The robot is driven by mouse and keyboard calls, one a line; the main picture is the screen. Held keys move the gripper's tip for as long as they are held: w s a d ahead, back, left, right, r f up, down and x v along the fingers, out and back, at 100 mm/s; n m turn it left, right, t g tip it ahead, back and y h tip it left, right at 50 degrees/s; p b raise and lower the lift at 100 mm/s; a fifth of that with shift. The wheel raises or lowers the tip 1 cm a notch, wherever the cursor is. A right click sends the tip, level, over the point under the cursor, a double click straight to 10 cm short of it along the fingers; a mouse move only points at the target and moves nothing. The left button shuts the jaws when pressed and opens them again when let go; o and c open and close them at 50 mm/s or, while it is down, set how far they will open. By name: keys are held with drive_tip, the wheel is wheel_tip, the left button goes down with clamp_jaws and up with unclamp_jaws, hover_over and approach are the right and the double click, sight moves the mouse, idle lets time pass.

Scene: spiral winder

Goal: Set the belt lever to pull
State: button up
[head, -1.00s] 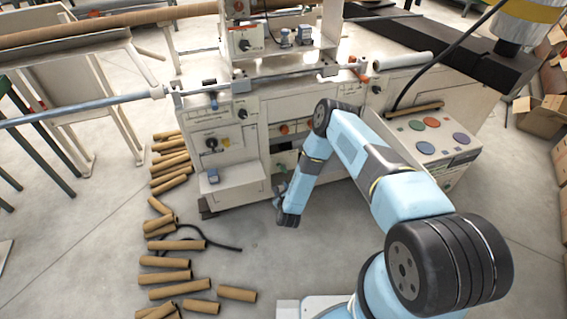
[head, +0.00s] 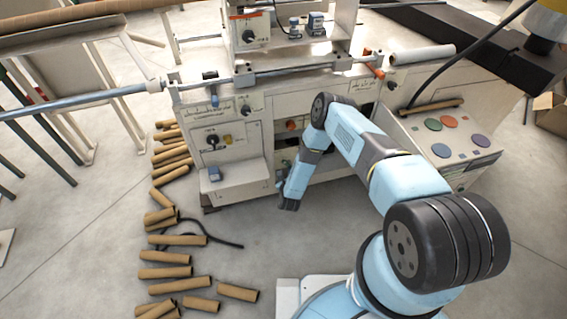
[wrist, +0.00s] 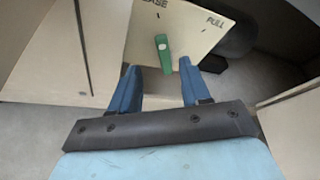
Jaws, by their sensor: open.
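The belt lever (wrist: 162,54) is a short green handle on a pale plate (wrist: 195,30) in the wrist view. The plate carries the word PULL at its right and a partly cut-off word ending in "EASE" at its left. In the head view my gripper (head: 283,190) is low at the front of the machine; the lever cannot be made out there.
The winder's cream cabinet (head: 232,185) stands to the left of my gripper. A panel with coloured round buttons (head: 442,150) is at the right. Cardboard tubes (head: 178,240) and a dark cable (head: 225,244) lie on the floor at left.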

sight(285, 163)
drive_tip(key=x, duration=0.9)
drive_tip(key=shift+w+d+f, duration=0.15)
drive_tip(key=shift+w, duration=0.15)
clamp_jaws()
